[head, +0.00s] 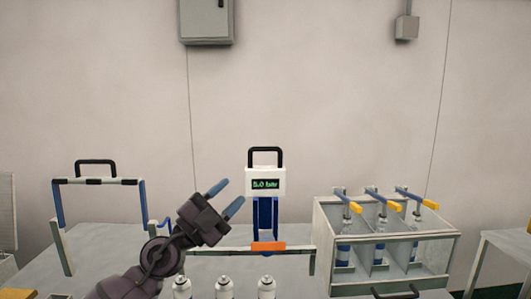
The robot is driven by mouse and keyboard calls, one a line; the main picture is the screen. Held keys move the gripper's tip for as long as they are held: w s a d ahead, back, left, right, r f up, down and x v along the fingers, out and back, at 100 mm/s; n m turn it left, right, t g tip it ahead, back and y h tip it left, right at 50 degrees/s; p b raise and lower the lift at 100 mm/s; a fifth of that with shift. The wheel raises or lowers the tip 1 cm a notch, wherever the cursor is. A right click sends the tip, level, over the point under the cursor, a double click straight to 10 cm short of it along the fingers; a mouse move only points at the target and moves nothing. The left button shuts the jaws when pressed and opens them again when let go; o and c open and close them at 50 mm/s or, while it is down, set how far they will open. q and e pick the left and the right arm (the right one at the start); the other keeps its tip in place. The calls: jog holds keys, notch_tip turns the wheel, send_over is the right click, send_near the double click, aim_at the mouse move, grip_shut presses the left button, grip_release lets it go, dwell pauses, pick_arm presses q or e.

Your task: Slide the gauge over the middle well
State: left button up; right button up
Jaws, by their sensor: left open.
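The gauge (265,182) is a white box with a black handle on top and a green display reading "5.0 bar". Its blue stem (265,215) goes down to an orange piece (268,246) on a pale crossbar (225,251). Three white-topped cans stand in a row in front of the bar: left (182,287), middle (224,287) and right (267,287), cut by the bottom edge. The gauge lines up with the right can. Wells under the cans are not visible. My left gripper (226,198) is open and empty, left of the gauge and apart from it. My right gripper is out of view.
A grey case (387,275) with three bays, bottles and yellow-tipped levers stands at the right. A frame with blue posts and a black handle (96,166) stands at the left. Grey table (105,245) shows between the frame and my left arm.

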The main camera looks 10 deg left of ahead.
pick_arm(q)
jog(key=w+d+r+m+g, duration=0.2)
jog(key=w+r+m+g, duration=0.1)
jog(key=w+m+g, duration=0.2)
jog(key=n+y, duration=0.2)
jog(key=y, duration=0.4)
send_near(263, 149)
jog(key=x, duration=1.1)
jog(key=shift+b, duration=0.4)
grip_shut()
